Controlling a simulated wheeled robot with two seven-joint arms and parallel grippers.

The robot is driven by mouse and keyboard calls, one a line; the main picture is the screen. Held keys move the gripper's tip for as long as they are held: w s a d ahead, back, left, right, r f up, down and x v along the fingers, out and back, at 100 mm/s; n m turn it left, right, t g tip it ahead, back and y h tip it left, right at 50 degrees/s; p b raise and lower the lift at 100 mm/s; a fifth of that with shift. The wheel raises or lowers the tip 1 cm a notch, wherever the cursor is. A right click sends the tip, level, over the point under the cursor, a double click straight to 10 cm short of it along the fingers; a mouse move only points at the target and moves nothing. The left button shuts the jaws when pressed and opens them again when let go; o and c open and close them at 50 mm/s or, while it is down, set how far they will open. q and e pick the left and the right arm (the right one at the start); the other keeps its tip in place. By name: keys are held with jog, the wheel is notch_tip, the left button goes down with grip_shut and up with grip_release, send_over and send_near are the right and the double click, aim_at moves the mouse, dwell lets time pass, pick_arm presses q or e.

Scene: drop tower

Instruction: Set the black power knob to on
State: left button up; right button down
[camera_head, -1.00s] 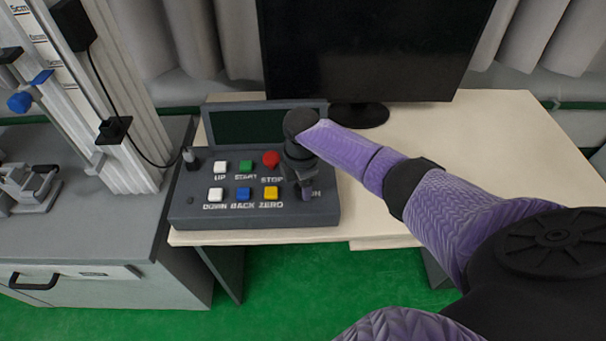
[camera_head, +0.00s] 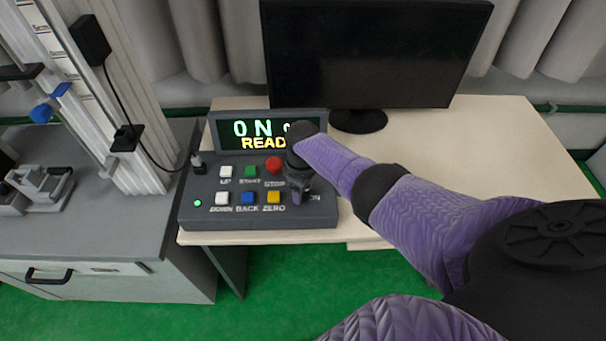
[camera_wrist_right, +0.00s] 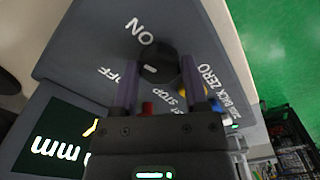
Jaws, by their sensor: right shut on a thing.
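The black power knob (camera_wrist_right: 158,66) sits on the control box between the two fingers of my right gripper (camera_wrist_right: 158,88) in the right wrist view. Its white mark lies near the knob's middle, with ON and OFF printed beside it. The right gripper is shut on the knob. In the head view the right gripper (camera_head: 300,190) points down at the right part of the grey control box (camera_head: 258,218) and hides the knob. A small green light (camera_head: 197,203) glows on the box. My left gripper is not in view.
White, green, red, blue and yellow buttons (camera_head: 247,198) lie just left of the right gripper. A black monitor (camera_head: 375,55) stands behind on the cream table (camera_head: 470,130). The drop tower (camera_head: 120,110) stands at the left on a grey cabinet (camera_head: 100,230).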

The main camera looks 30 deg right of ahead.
jog(key=shift+r+m, duration=0.1)
jog(key=shift+m, duration=1.1)
jog(key=shift+c, duration=0.5)
grip_release()
jog(key=shift+p, duration=0.3)
notch_tip(320, 180, up, 10)
jog(key=p, duration=0.6)
jog(key=shift+p, duration=0.3)
